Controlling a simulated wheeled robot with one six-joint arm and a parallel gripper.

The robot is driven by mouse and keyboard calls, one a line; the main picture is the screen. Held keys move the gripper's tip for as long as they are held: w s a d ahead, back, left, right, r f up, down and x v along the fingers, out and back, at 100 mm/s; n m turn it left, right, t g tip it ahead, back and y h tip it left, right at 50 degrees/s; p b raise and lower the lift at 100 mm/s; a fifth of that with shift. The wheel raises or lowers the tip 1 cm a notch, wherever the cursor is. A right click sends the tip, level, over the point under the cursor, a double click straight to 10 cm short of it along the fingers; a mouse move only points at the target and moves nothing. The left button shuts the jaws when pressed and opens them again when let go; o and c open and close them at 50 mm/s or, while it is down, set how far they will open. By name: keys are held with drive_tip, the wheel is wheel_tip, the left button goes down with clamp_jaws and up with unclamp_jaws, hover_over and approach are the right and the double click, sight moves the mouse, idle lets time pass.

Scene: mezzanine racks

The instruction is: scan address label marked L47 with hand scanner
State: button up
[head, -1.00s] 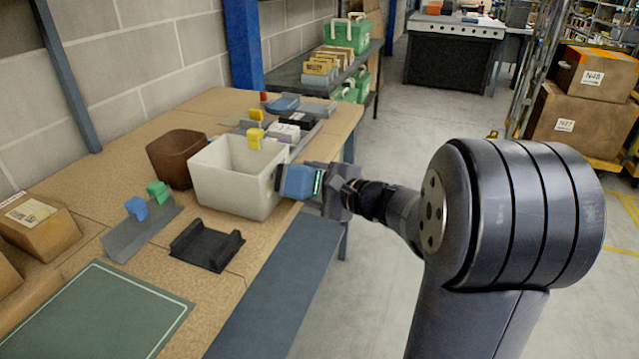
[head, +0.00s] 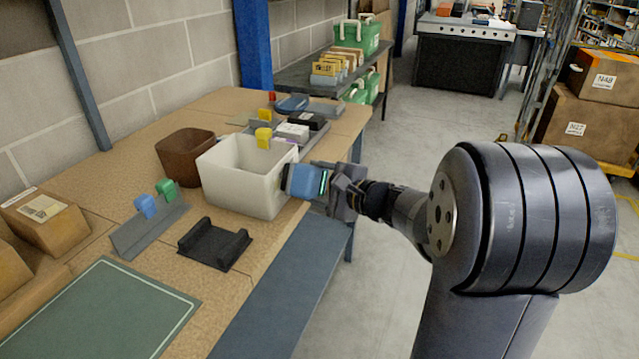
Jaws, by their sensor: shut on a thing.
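My gripper (head: 328,184) is at the right side of the white bin and shut on a blue, blocky thing (head: 302,181) that looks like the hand scanner. Part of it is hidden by the gripper. It overlaps the bin's right wall in the picture; I cannot tell whether they touch. I cannot read L47 on any label. A carton on the left of the bench carries a white label (head: 41,208) too small to read. Two cartons at the right carry labels that look like N48 (head: 604,81) and N27 or N47 (head: 575,129).
The white bin (head: 235,190) stands on the bench beside a brown bin (head: 184,158). An empty black cradle (head: 213,244), a grey holder with blue and green pieces (head: 148,228) and a green mat (head: 95,315) lie nearer. The floor (head: 420,130) beyond the arm is clear.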

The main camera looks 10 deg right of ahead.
drive_tip(key=shift+w+a, duration=0.35)
drive_tip(key=shift+a, duration=0.15)
idle(0.4)
drive_tip(key=shift+d, duration=0.1)
drive_tip(key=shift+s+d+b, duration=0.2)
drive_tip(key=shift+s+d, duration=0.5)
drive_tip(key=shift+d, duration=0.2)
drive_tip(key=shift+s+d+b, duration=0.2)
drive_tip(key=shift+s+d, duration=0.45)
drive_tip(key=shift+d, duration=0.3)
drive_tip(key=shift+s+d+b, duration=0.2)
drive_tip(key=shift+s+d, duration=0.5)
drive_tip(key=shift+d, duration=0.2)
